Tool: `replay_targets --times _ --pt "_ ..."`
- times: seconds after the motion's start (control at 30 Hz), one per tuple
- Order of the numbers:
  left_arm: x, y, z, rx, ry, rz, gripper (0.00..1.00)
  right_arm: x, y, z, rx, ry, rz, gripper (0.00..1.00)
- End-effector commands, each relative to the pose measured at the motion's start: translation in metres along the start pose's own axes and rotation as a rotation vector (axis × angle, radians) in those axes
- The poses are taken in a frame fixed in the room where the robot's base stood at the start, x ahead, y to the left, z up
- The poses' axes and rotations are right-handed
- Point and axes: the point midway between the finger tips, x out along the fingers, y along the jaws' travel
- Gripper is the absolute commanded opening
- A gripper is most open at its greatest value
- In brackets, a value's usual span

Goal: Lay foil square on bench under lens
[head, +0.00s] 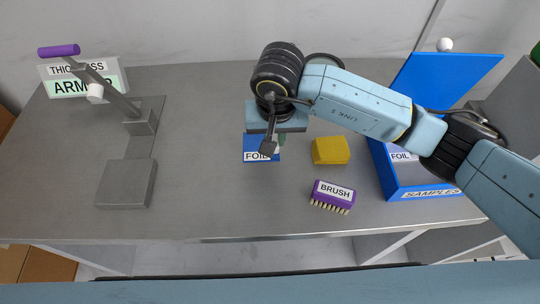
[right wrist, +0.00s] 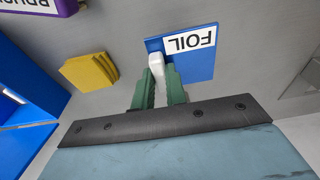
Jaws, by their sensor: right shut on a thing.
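The foil square (head: 256,155) is a flat blue plate with a white FOIL label, under my right gripper in the head view. It also shows in the right wrist view (right wrist: 204,66), with a white tab (right wrist: 156,62) at its edge. My right gripper (right wrist: 161,80) has green fingers shut on that tab. I cannot tell whether the foil touches the grey bench (head: 200,170) or hangs just above it. At the left stands a grey press (head: 125,185) with a purple-handled lever (head: 59,50). I cannot make out a lens for certain. My left gripper is out of view.
A yellow block (head: 331,150) and a purple brush (head: 333,196) lie right of the foil. An open blue samples box (head: 392,182) stands at the right, under my right arm. A THICKNESS sign (head: 82,82) stands behind the press. The bench between press and foil is clear.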

Motion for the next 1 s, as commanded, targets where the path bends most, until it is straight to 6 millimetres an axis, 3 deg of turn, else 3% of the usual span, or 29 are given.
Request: replay_targets --times 0.1,0.27,0.5,0.9,0.93,1.0 --pt "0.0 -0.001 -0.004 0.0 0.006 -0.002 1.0 0.019 0.0 0.004 0.0 -0.003 -0.001 0.0" --pt "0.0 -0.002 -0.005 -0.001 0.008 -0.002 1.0 0.03 0.0 0.005 0.0 -0.001 -0.002 0.0" --pt "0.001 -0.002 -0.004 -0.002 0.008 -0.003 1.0 0.061 0.0 0.01 0.0 -0.003 -0.002 0.0" --pt "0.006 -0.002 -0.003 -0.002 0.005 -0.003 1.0 0.068 0.0 0.01 -0.002 0.002 -0.001 0.0" --pt "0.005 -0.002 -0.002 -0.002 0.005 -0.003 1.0 0.067 0.0 0.01 -0.002 0.001 -0.001 0.16" --pt "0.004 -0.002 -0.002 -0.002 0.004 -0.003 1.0 0.067 0.0 0.01 -0.002 0.001 -0.001 0.25"
